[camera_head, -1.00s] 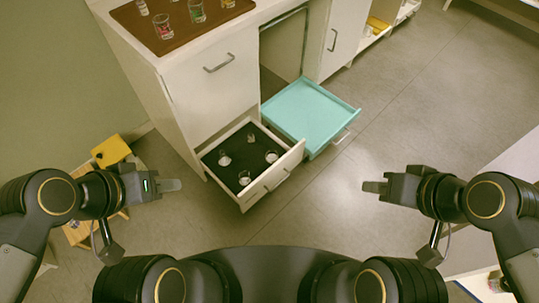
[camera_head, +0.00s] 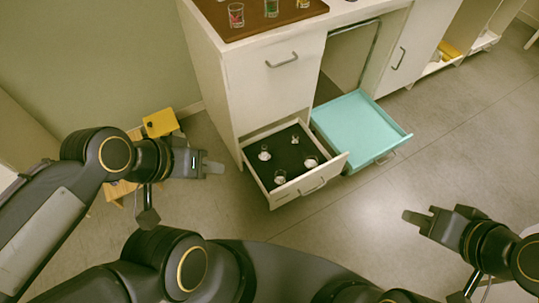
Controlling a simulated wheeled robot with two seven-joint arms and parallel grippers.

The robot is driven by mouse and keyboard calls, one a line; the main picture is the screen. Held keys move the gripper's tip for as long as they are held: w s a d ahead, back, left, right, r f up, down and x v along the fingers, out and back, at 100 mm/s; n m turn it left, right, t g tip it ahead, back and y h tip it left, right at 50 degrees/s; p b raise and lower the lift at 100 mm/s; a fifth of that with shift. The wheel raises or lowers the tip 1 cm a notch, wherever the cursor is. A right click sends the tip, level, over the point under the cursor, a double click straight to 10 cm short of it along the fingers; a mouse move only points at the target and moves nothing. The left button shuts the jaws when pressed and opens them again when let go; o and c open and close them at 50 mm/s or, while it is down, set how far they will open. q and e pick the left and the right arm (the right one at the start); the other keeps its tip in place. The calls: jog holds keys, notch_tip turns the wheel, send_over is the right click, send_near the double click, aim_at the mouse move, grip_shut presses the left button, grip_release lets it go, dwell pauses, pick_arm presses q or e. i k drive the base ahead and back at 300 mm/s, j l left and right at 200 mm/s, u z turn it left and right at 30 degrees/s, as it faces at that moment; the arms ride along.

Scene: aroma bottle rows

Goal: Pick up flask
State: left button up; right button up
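Several small clear glass flasks stand in the open white drawer (camera_head: 333,179) with a dark lining; one is at its front left (camera_head: 280,177), one at the front right (camera_head: 310,162), one at the back left (camera_head: 264,154) and a smaller piece at the back (camera_head: 295,139). My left gripper (camera_head: 213,167) is left of the drawer, apart from it, holding nothing visible. My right gripper (camera_head: 415,219) is well right of the drawer, also apart and empty. Both are seen edge-on, so the finger gap is hidden.
A teal drawer (camera_head: 360,133) is pulled out beside the white one. Coloured glasses, including a red one (camera_head: 236,15) and a green one (camera_head: 271,8), stand on a brown board (camera_head: 262,24) on the cabinet. A yellow object (camera_head: 160,122) is near my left arm. Floor is clear in front.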

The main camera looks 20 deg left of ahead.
aim_at(264, 156)
jog(key=i+l, duration=0.4)
jog(key=i+u, duration=0.1)
jog(key=u, duration=1.75)
jog(key=i+u, duration=0.25)
jog(key=i, duration=0.1)
